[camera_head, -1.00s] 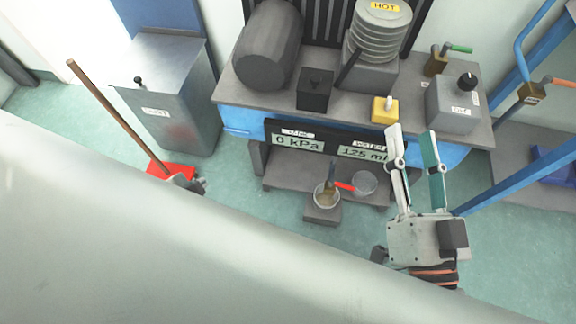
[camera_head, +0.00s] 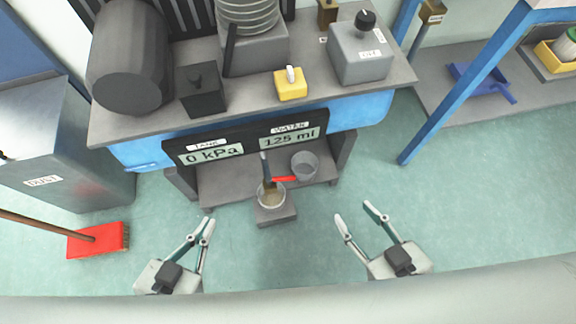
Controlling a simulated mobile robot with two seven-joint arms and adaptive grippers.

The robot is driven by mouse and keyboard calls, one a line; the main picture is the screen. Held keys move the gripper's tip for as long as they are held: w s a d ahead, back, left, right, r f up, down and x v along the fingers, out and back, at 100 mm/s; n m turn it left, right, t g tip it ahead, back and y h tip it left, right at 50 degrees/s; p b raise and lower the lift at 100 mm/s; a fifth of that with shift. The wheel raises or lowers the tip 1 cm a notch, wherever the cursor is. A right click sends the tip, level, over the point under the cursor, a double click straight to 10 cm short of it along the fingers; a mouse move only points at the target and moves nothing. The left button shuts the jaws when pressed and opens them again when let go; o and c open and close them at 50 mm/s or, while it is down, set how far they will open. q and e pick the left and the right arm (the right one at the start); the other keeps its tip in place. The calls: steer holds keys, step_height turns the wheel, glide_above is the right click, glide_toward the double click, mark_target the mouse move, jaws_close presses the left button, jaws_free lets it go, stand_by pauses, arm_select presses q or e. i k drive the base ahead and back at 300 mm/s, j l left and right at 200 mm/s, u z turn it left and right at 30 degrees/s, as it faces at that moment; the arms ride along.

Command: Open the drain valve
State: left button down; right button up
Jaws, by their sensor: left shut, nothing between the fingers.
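The drain valve (camera_head: 266,178) hangs under the front of the blue machine, below the gauge panel. It has a brass body, a dark upright stem and a red handle (camera_head: 283,179) pointing right. A round cup (camera_head: 271,196) stands beneath it on a small grey block (camera_head: 275,216). My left gripper (camera_head: 208,221) is shut and empty, in front and to the left of the valve. My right gripper (camera_head: 353,212) is open and empty, in front and to the right of it. Neither touches the valve.
A grey round container (camera_head: 304,164) sits on the low shelf right of the valve. The panel (camera_head: 245,140) reads 0 kPa and 125 ml. A red broom (camera_head: 98,241) and a dust bin (camera_head: 62,150) are at left. A blue post (camera_head: 470,85) stands at right.

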mark_target(269, 179)
steer(key=l+u, duration=0.35)
steer(key=l, duration=1.3)
